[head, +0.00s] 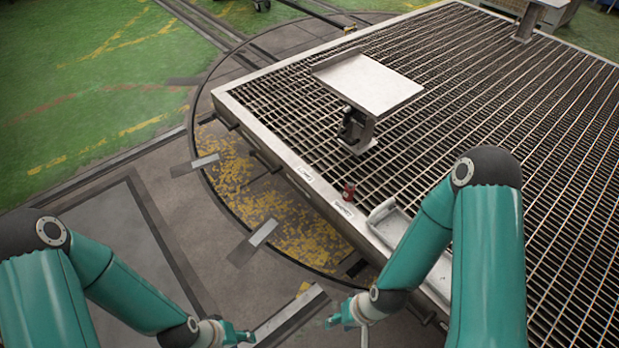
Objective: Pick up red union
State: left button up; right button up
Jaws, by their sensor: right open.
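A small red union (349,192) sits on the near left edge of the large grated platform, beside a white label. My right gripper (335,318) is open and empty at the lower middle of the head view, below and in front of the platform edge, well apart from the union. My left gripper (241,335) is at the bottom of the view, left of the right one and also far from the union. Its fingers are too small to tell whether they are open.
The grated platform (480,95) fills the right side. A raised plate on a post (368,83) stands beyond the union, and a light metal tray (388,213) lies just right of it. A second white label (305,173) is on the edge. Green floor (80,90) is open at left.

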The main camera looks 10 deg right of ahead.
aim_at(349, 188)
jog(key=u, duration=0.25)
jog(key=i, duration=1.85)
jog(key=z, duration=1)
jog(key=k, duration=0.7)
jog(key=z, duration=0.15)
jog(key=i, duration=0.75)
jog(key=u, duration=0.1)
